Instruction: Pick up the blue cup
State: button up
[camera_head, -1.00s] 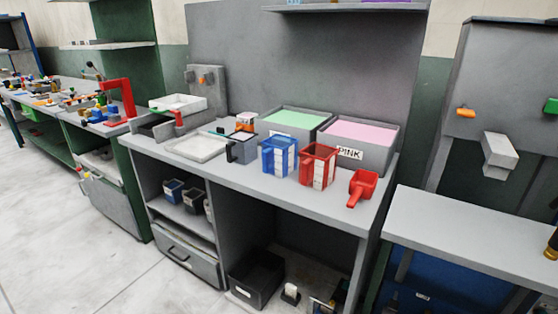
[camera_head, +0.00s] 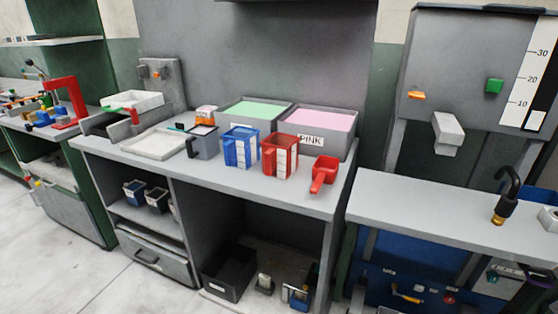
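The blue cup (camera_head: 240,147) stands upright on the grey workbench (camera_head: 290,190), with white label strips on its side. It is between a dark grey cup (camera_head: 204,142) on its left and a red cup (camera_head: 279,154) on its right. A smaller dark blue cup (camera_head: 135,192) sits on the shelf below the bench top. My gripper is not in view.
Bins of green powder (camera_head: 256,116) and pink powder (camera_head: 318,122) stand behind the cups. A red scoop (camera_head: 323,174) lies right of them, and a white tray (camera_head: 156,144) lies left. A machine with a scale (camera_head: 530,80) and a second bench (camera_head: 430,208) are at right.

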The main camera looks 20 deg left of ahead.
aim_at(241, 144)
jog(key=k, duration=0.6)
jog(key=u, duration=1)
jog(key=i, duration=1.85)
jog(key=z, duration=0.85)
